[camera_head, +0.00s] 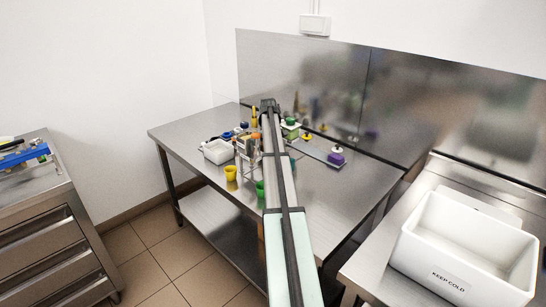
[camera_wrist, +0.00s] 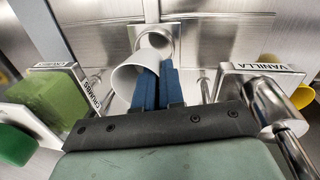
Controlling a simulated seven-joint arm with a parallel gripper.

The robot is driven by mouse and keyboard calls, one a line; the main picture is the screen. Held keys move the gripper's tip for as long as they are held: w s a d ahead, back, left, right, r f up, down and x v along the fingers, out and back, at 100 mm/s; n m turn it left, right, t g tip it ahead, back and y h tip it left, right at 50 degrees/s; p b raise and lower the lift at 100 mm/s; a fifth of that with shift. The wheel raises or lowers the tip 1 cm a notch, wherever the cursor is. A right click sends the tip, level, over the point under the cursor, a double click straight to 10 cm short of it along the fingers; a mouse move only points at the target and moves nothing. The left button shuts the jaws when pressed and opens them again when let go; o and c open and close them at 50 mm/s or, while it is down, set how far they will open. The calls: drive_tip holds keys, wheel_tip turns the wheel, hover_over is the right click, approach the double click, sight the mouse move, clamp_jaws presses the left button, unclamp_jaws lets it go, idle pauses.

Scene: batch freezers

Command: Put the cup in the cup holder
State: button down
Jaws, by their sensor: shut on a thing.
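In the wrist view a white cup (camera_wrist: 128,84) is at my gripper (camera_wrist: 165,68), its open mouth partly facing the camera. The two blue fingers are close together and shut on the cup's wall at its right side. Behind the cup is a square metal plate with a round fitting (camera_wrist: 168,32), which may be the cup holder; I cannot tell whether the cup touches it. In the head view my gripper (camera_head: 268,104) is at the far back of the steel table (camera_head: 330,190); the held cup is hidden there by my arm.
Labelled containers flank the cup: CRUMBS, with a green block (camera_wrist: 50,98), and VANILLA (camera_wrist: 262,68). In the head view a yellow cup (camera_head: 231,173), a white tray (camera_head: 217,152) and a purple-topped container (camera_head: 336,156) are on the table. A KEEP COLD bin (camera_head: 460,262) stands right.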

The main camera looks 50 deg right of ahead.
drive_tip(key=shift+f, duration=2.1)
drive_tip(key=shift+f, duration=0.15)
drive_tip(key=c, duration=1.3)
unclamp_jaws()
drive_tip(key=shift+o, duration=0.2)
wheel_tip(320, 180, up, 12)
drive_tip(key=a, duration=0.1)
drive_tip(key=shift+a, duration=0.4)
drive_tip(key=shift+o, duration=0.4)
